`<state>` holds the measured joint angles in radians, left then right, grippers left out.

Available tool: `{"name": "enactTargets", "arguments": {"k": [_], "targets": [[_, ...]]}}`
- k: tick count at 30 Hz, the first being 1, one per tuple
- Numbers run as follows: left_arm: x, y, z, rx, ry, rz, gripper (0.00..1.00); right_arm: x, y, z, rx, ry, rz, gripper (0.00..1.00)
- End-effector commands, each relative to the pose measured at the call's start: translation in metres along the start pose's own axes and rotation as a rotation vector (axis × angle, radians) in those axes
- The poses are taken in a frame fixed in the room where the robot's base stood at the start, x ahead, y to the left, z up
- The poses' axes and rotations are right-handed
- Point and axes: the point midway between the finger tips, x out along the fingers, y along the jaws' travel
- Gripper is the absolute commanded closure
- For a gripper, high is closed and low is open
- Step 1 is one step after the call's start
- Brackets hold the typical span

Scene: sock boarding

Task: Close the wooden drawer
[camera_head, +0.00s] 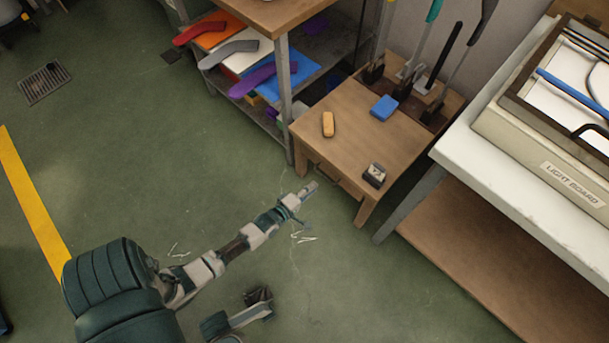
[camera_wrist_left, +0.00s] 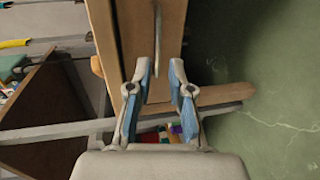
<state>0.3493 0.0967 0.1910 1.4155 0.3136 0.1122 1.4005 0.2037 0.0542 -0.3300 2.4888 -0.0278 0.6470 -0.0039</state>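The wooden drawer (camera_head: 335,178) is under the front edge of the small wooden table (camera_head: 350,115); how far out it stands is hard to tell. In the left wrist view its wooden front (camera_wrist_left: 122,35) fills the upper middle, with a thin grey handle (camera_wrist_left: 156,28) across it. My left gripper (camera_head: 312,187) is just in front of the drawer. Its two fingers (camera_wrist_left: 159,64) are apart, with the handle's line running between them; contact cannot be told. My right gripper (camera_head: 260,296) is low in the head view, away from the drawer, its fingers unclear.
On the table lie a tan block (camera_head: 328,124), a blue block (camera_head: 384,107) and a small dark-and-white item (camera_head: 375,174); tools stand behind. A shelf with coloured sock forms (camera_head: 262,80) stands at left, a white bench (camera_head: 500,185) at right.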

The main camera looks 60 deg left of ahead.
Motion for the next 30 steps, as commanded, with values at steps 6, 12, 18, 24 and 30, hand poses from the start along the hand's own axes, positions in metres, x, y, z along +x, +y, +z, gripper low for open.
{"name": "enactTargets", "arguments": {"k": [6, 12, 18, 24, 30], "targets": [[-0.031, -0.001, 0.001, -0.001, -0.001, -0.002, 0.80, 0.000, -0.001, 0.001, 0.000, -0.001, -0.001, 0.38], [-0.037, -0.001, 0.001, 0.000, -0.001, -0.002, 0.80, 0.000, -0.001, 0.001, 0.000, -0.002, 0.000, 0.38], [-0.037, -0.001, 0.001, 0.000, -0.001, -0.002, 0.80, -0.001, 0.001, 0.004, 0.000, -0.005, 0.001, 0.38], [-0.037, -0.001, 0.001, -0.001, -0.001, -0.002, 0.80, -0.001, 0.001, 0.004, 0.000, -0.006, 0.001, 0.38], [-0.036, 0.012, 0.009, 0.036, -0.014, 0.032, 0.80, 0.000, 0.000, 0.000, 0.000, -0.001, 0.000, 0.38]]}}
